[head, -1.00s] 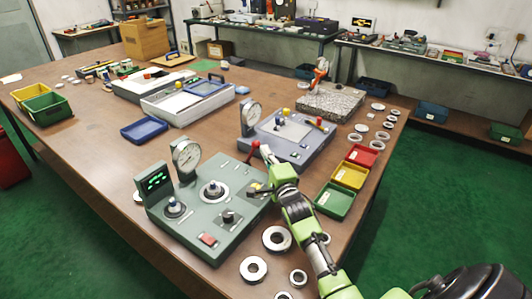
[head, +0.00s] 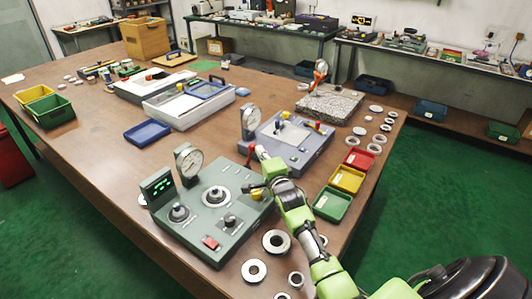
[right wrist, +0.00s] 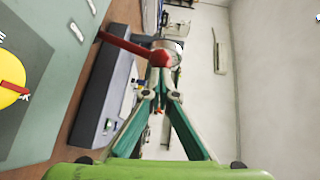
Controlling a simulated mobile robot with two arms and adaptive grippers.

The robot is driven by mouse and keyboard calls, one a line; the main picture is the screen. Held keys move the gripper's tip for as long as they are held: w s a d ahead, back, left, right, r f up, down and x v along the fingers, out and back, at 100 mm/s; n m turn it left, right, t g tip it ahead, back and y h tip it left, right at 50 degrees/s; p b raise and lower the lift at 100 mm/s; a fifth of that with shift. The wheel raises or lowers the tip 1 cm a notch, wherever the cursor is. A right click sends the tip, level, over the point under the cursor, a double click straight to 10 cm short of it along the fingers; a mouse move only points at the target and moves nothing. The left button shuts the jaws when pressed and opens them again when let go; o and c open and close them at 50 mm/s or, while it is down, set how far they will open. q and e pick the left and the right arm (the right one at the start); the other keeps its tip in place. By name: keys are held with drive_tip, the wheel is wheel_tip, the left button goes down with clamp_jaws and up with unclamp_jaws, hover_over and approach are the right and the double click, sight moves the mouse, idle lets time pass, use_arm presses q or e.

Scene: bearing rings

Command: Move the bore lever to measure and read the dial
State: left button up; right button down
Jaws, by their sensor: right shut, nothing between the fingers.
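The grey-green bore gauge (head: 213,235) stands at the near end of the table. Its round dial (head: 188,160) stands upright on a post; its needle is too small to read. The red bore lever (head: 249,155) rises at the gauge's far right corner; its red ball shows large in the right wrist view (right wrist: 159,57). My right gripper (head: 260,151) is shut and empty, its tips close to the lever's ball; I cannot tell whether they touch. In the right wrist view its green fingers (right wrist: 160,92) meet just below the ball. My left gripper is out of view.
A second gauge (head: 285,150) stands just behind. Red (head: 359,159), yellow (head: 347,179) and green (head: 333,205) bins line the right side. Loose rings (head: 276,242) lie at the near edge. A blue tray (head: 147,132) lies left, with bare table around it.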

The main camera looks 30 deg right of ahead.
drive_tip(key=w+a+r+n+g+p, duration=0.2)
drive_tip(key=w+a+n+g+p, duration=0.1)
drive_tip(key=w, duration=0.6)
drive_tip(key=shift+a+g+p, duration=0.4)
drive_tip(key=shift+g+p, duration=0.35)
drive_tip(key=shift+g, duration=0.45)
drive_tip(key=shift+w, duration=0.1)
drive_tip(key=shift+r, duration=0.1)
